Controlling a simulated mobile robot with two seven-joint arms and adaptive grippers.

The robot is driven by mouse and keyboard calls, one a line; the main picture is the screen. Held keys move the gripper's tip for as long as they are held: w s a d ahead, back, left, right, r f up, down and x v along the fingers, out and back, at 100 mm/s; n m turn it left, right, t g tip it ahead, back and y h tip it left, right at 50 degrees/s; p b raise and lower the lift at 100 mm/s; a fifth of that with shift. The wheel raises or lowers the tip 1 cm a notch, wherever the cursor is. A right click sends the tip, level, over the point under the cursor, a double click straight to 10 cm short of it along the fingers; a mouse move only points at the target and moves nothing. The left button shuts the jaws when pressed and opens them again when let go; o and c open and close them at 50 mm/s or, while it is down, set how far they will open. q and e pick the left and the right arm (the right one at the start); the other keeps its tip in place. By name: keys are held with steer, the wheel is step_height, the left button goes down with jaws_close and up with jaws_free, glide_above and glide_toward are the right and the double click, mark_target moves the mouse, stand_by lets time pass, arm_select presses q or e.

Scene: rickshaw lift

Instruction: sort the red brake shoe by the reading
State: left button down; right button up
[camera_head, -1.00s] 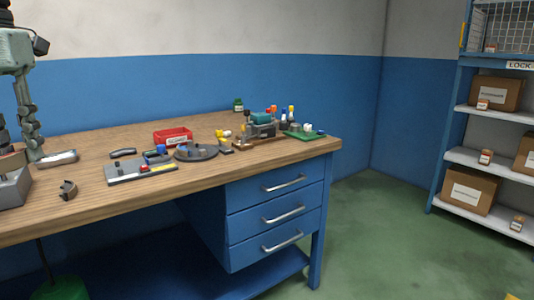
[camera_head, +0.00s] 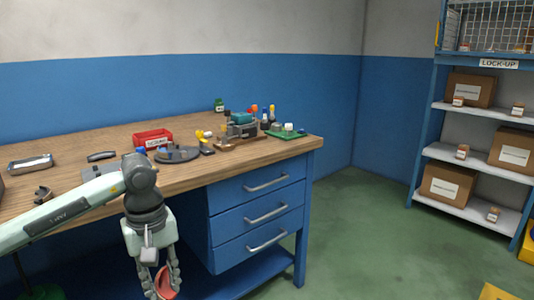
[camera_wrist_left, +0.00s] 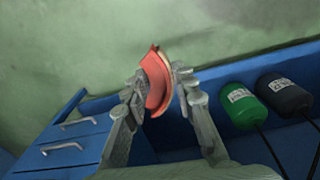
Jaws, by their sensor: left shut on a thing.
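My left gripper (camera_head: 160,284) is in front of the workbench, below the level of its top, with its fingers pointing down. It is shut on the red brake shoe (camera_head: 166,283), a curved red piece. In the left wrist view the red brake shoe (camera_wrist_left: 156,82) is held between the two fingers of the left gripper (camera_wrist_left: 158,85), and a pale strip shows along one edge. On the bench, a red tray (camera_head: 153,138) with a small label stands towards the back; the label is too small to read. No gauge reading can be made out. My right gripper is not in view.
The wooden bench (camera_head: 190,180) holds several tools and a round dark plate (camera_head: 177,154). Blue drawers (camera_head: 265,210) sit under its right end. A shelf (camera_head: 470,155) with boxes and a "LOCK-UP" sign stands at the right. Green floor (camera_head: 360,230) between them is clear.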

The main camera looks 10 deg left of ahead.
arm_select(q)
steer(key=w+d+m, duration=0.2)
steer(key=d+m, duration=0.7)
steer(key=d, duration=0.1)
steer(key=shift+w+d+f, duration=0.15)
steer(key=shift+d+f, duration=0.15)
steer(key=shift+f, duration=0.05)
steer(key=shift+a, duration=0.1)
